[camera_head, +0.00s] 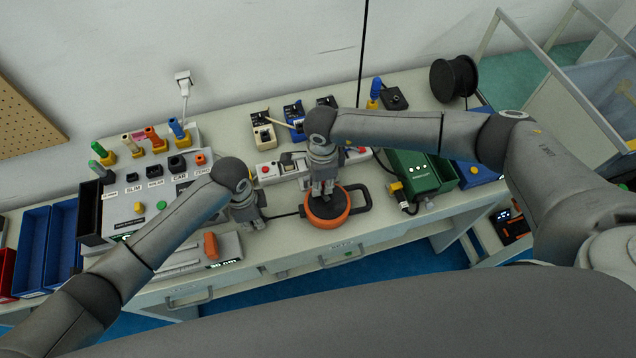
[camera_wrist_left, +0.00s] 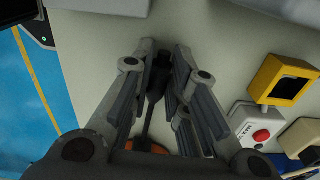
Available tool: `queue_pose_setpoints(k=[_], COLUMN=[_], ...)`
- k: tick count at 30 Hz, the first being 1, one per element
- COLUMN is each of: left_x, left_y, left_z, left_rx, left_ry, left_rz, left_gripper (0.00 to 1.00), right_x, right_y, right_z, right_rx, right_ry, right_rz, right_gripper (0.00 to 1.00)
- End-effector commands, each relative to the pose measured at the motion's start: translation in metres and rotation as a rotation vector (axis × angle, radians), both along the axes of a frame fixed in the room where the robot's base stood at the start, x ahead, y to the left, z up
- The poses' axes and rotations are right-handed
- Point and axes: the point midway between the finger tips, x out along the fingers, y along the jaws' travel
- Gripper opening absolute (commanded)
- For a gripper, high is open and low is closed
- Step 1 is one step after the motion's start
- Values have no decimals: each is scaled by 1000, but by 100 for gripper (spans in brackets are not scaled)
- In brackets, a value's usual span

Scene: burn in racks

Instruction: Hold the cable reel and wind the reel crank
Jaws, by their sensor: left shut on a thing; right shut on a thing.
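The cable reel (camera_head: 338,220) is a round orange drum with a black top, lying flat near the bench's front edge. A black loop handle (camera_head: 368,199) sticks out on its right. My right gripper (camera_head: 323,192) points down at the reel's top and is shut on a dark part there, probably the crank, mostly hidden by the fingers. My left gripper (camera_head: 254,222) is left of the reel, shut on a black grip (camera_wrist_left: 155,85). A thin black stem (camera_head: 283,215) runs from that grip to the reel. The reel's orange edge shows low in the left wrist view (camera_wrist_left: 150,147).
A grey test panel (camera_head: 125,205) with coloured plugs stands on the left. A power strip (camera_head: 268,173) with a red button lies behind the reel. A green box (camera_head: 413,172) and a black spool (camera_head: 454,78) are on the right. Blue bins (camera_head: 33,245) are far left.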

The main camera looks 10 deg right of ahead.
Motion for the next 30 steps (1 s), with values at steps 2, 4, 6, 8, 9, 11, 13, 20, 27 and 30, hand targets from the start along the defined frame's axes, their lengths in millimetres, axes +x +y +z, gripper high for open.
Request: queue_pose_setpoints(k=[2,4,6,8,9,11,13,20,27,30], left_x=[-2,-2,-2,-2,-2,-2,-2,-2,-2,-2], left_y=[16,16,16,16,15,16,16,15,16,16], left_z=[-6,-6,-6,-6,-6,-6,-6,-6,-6,-6], left_rx=[36,36,36,36,36,36,36,36,37,37], left_ry=[12,12,12,12,12,12,12,12,12,12], left_rz=[11,11,11,11,11,11,11,11,10,10], left_gripper=[0,0,0,0,0,0,0,0,0,0], right_x=[5,5,5,5,5,5,5,4,3,3], right_y=[-17,-20,-22,-24,-25,-27,-29,-35,-38,-39], right_z=[-1,-1,-1,-1,-1,-1,0,-1,0,0], right_rx=[-31,-30,-29,-29,-29,-29,-29,-28,-27,-27], right_ry=[-4,-5,-5,-5,-6,-7,-9,-9,-12,-12], right_rz=[-87,-154,-220,-276,-313,-366,-427,-592,-699,-723], right_gripper=[0,0,0,0,0,0,0,0,0,0])
